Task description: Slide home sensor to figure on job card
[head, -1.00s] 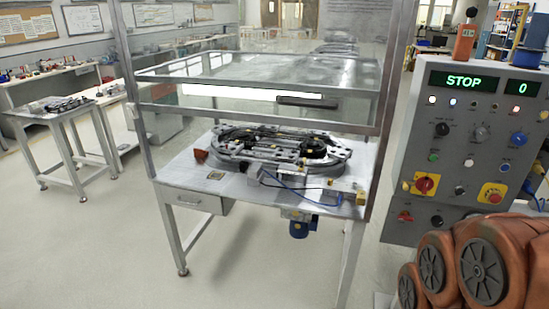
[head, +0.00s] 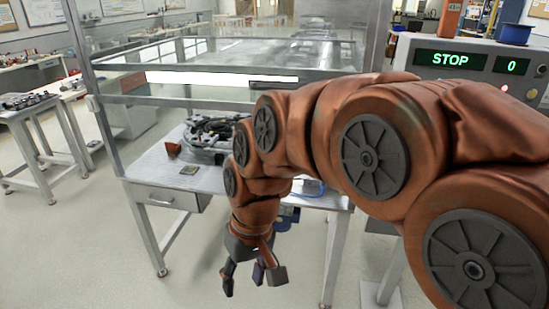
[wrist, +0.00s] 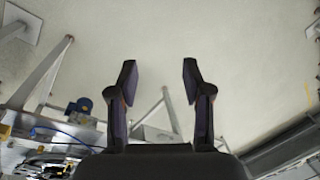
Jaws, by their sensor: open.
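My gripper (head: 252,280) hangs in front of the table, low over the floor, open and empty. In the wrist view my gripper (wrist: 160,82) has its two fingers apart with only floor and table legs beyond them. The ring track (head: 208,132) lies on the metal table (head: 150,168); my arm hides its right part. The track also shows at the lower left of the wrist view (wrist: 42,160). A small dark plate (head: 189,170) lies at the table's front; I cannot tell whether it is the job card. I cannot pick out the home sensor.
A guard frame (head: 104,160) with a raised clear panel stands around the table. A control panel (head: 448,62) at the right reads STOP and 0. A blue motor (wrist: 80,107) hangs under the table. A side table (head: 30,112) stands left. The floor in front is clear.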

